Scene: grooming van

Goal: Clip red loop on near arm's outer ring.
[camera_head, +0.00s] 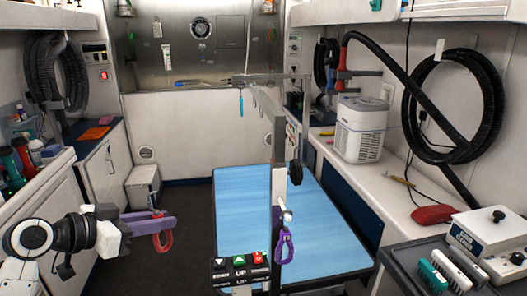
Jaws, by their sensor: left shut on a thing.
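My left gripper (160,221) is at the lower left, shut on the red loop (164,241), which hangs below its fingertips. It is left of the blue grooming table (240,200) and apart from it. A purple loop (285,247) hangs low in front of the post. A blue loop (241,105) hangs from the frame farther back. The outer ring is too small to make out. My right gripper is not in view.
A control panel with several buttons (240,263) is at the table's near edge. A grey tray (410,262) with brushes and a white device (485,240) is at the lower right.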

